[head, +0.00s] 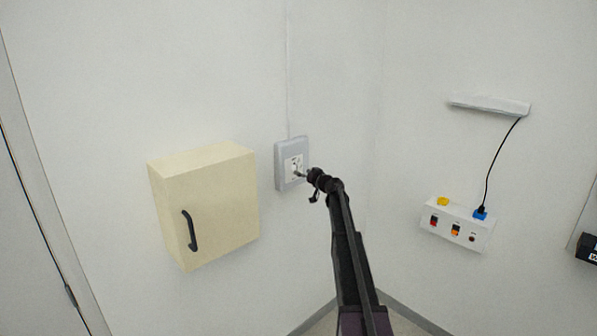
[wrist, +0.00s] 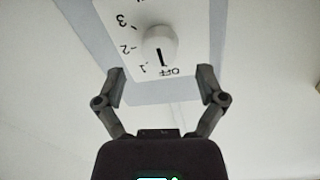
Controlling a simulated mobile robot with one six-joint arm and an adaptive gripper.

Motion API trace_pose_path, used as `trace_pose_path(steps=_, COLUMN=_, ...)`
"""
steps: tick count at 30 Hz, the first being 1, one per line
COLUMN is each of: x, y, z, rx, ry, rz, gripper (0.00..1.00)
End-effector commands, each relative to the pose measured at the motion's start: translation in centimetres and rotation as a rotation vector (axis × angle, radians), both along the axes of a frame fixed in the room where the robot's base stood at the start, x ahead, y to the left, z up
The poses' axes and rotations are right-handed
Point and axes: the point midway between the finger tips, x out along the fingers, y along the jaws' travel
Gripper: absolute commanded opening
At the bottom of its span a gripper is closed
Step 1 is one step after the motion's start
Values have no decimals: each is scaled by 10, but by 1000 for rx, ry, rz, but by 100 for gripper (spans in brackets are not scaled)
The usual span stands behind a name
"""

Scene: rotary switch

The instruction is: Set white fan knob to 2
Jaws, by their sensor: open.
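The white fan knob (wrist: 159,44) is round, with a black pointer line, on a white dial plate printed OFF, 1, 2 and 3. Its pointer faces down in the wrist view, between OFF and 1 and close to the OFF print. In the head view the grey-framed switch plate (head: 282,164) is on the left wall, its knob partly hidden by my gripper. My gripper (wrist: 160,72) is open and empty, its fingers spread to either side below the knob in the wrist view. No finger visibly touches the knob. In the head view my gripper (head: 308,177) is right at the plate.
A cream cabinet (head: 205,205) with a black handle sticks out from the wall left of the switch. On the right wall are a white box (head: 457,226) with coloured switches, a black cable and a lamp bar (head: 489,105). The wall around the switch's right is clear.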

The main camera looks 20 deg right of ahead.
Motion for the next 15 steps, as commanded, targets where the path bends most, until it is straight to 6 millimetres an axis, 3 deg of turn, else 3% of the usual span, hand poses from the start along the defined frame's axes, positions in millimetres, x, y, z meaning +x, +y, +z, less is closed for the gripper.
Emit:
trace_pose_path(steps=6, x=24, y=6, z=0, rx=0, ry=0, rz=1, gripper=89)
trace_pose_path(steps=15, x=31, y=9, z=0, rx=0, ry=0, rz=0, gripper=89)
